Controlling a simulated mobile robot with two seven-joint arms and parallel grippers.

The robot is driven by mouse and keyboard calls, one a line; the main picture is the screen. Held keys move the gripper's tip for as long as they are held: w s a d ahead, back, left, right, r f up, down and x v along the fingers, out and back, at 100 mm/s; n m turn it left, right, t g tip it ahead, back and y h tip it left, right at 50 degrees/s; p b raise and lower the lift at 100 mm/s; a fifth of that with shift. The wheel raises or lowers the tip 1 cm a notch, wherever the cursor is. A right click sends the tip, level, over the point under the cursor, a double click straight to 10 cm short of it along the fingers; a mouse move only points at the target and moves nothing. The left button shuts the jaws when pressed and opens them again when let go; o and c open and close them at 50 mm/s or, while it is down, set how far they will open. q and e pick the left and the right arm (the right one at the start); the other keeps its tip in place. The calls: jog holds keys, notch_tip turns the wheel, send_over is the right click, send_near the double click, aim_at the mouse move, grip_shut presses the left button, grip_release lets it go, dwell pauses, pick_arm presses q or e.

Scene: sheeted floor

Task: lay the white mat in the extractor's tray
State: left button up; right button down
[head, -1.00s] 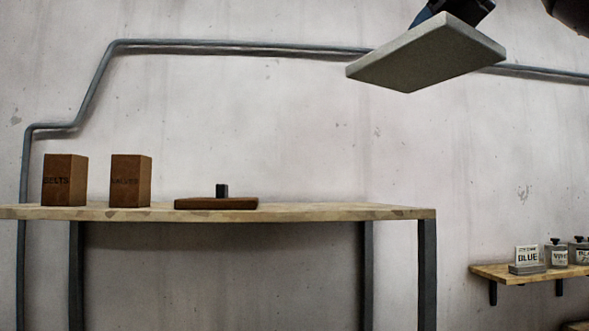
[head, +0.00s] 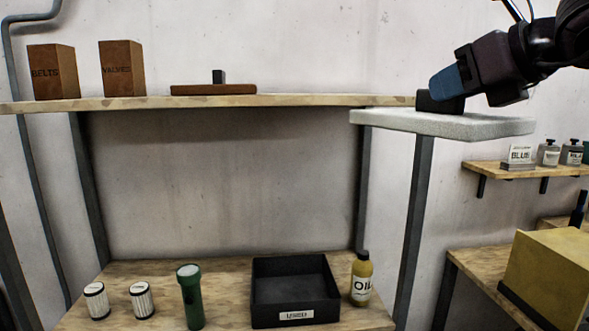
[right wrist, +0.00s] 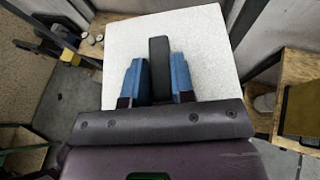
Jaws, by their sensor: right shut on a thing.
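The white mat (head: 495,124) is a pale, speckled slab with a dark block handle (head: 432,101) on top. In the head view it hangs level at the upper right, before the top shelf's right end. My right gripper (head: 446,90) is shut on that handle. In the right wrist view the blue fingers (right wrist: 155,78) press on both sides of the handle, with the mat (right wrist: 205,42) spread beneath. A brown slab (head: 213,90) with a similar handle lies on the top shelf. I cannot pick out the extractor or its tray. My left gripper is not in view.
The top shelf (head: 300,101) also holds two brown boxes. The lower bench (head: 235,267) holds two white cylinders, a green torch, a black open bin (head: 295,290) and an oil bottle (head: 361,278). A yellow box (head: 555,270) stands at the right, below a small shelf with bottles.

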jog(key=s+a+f, duration=0.1)
jog(key=f, duration=2)
jog(key=s+a+f, duration=0.1)
jog(key=s+f, duration=0.1)
jog(key=f, duration=1.9)
jog(key=shift+s+f, duration=0.2)
jog(key=shift+f, duration=0.15)
jog(key=shift+d, duration=0.1)
